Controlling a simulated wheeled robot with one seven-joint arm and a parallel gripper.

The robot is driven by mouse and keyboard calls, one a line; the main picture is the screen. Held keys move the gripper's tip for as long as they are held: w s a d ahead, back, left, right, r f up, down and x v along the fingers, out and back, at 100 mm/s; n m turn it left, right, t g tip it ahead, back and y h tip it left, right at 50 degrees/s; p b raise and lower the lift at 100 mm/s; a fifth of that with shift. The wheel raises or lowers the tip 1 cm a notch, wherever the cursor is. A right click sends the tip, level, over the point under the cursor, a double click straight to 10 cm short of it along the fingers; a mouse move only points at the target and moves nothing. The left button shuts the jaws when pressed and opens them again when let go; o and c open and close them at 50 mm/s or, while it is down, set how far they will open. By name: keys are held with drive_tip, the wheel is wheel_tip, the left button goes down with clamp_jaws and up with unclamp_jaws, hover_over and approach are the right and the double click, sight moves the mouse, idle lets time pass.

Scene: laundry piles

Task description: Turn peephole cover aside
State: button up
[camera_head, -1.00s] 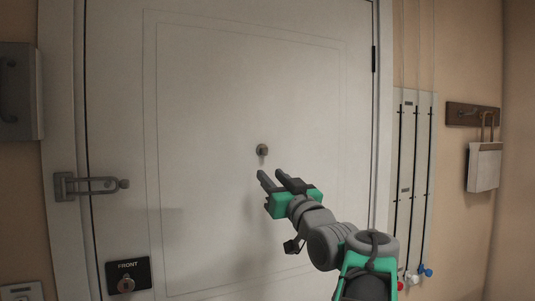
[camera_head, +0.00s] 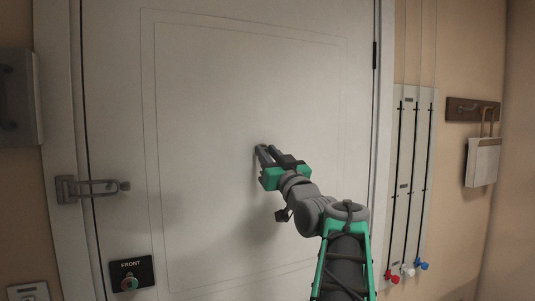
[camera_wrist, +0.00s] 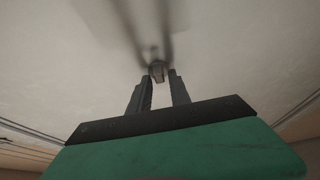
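The peephole cover is a small metal piece on the white door (camera_head: 215,100). In the wrist view the cover (camera_wrist: 157,73) shows between and just beyond my fingertips. In the head view my gripper (camera_head: 264,150) is at the cover's spot and hides nearly all of it. My gripper (camera_wrist: 160,79) is open, with a gap between its two dark fingers. I cannot tell whether either finger touches the cover.
A swing-bar latch (camera_head: 92,188) is on the door's left edge. A "FRONT" plate with a knob (camera_head: 131,275) is below it. At right are a panel with rods (camera_head: 410,180) and a bag on a hook rail (camera_head: 483,162). The door face around my gripper is clear.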

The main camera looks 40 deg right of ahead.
sight(257, 142)
clamp_jaws()
drive_tip(key=shift+a+m, duration=0.1)
drive_tip(key=shift+m, duration=0.2)
drive_tip(key=m+g+h+b, duration=0.1)
drive_tip(key=m, duration=0.3)
drive_tip(key=a+m+g+h+b, duration=0.1)
drive_tip(key=m+h, duration=0.1)
drive_tip(key=m, duration=0.2)
drive_tip(key=a+r+m+g+h+b, duration=0.1)
drive_tip(key=m+g+h, duration=0.1)
drive_tip(key=m, duration=0.3)
drive_tip(key=shift+w+a, duration=0.1)
drive_tip(key=shift+w, duration=0.25)
drive_tip(key=shift+a+r+m+g+h, duration=0.15)
drive_tip(key=shift+m+g, duration=0.2)
drive_tip(key=shift+m, duration=0.4)
drive_tip(key=shift+r+m+g+h, duration=0.1)
drive_tip(key=shift+r+m+g, duration=0.15)
drive_tip(key=shift+m, duration=0.55)
drive_tip(key=shift+a+r+m+g+h, duration=0.1)
drive_tip(key=shift+m+g, duration=0.3)
drive_tip(key=shift+m, duration=0.35)
